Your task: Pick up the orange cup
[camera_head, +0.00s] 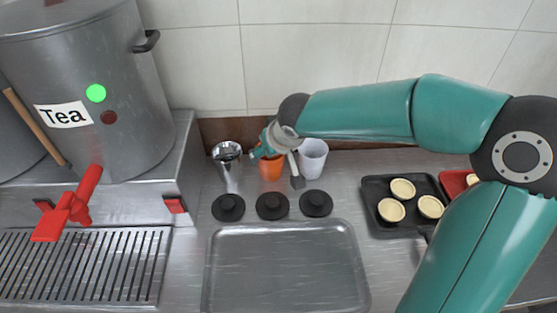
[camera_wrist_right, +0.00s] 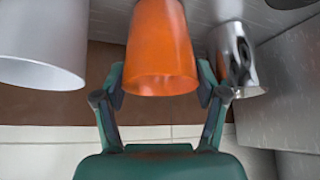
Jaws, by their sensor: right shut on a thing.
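The orange cup (camera_head: 271,169) stands at the back of the counter, between a shiny metal cup (camera_head: 228,160) on its left and a white cup (camera_head: 313,158) on its right. My right gripper (camera_head: 270,152) is at the orange cup, and the arm and gripper hide part of it. In the right wrist view the orange cup (camera_wrist_right: 161,50) sits between the two fingers of the right gripper (camera_wrist_right: 163,90), which are shut on it. The metal cup (camera_wrist_right: 238,60) and the white cup (camera_wrist_right: 42,42) flank it there. My left gripper is not in view.
Several black lids (camera_head: 272,206) lie in front of the cups. An empty metal tray (camera_head: 287,270) lies nearer. A black tray (camera_head: 381,224) with tarts is at right. A large Tea stockpot (camera_head: 120,140) with a red tap (camera_head: 72,208) stands at left above a drain grate (camera_head: 80,265).

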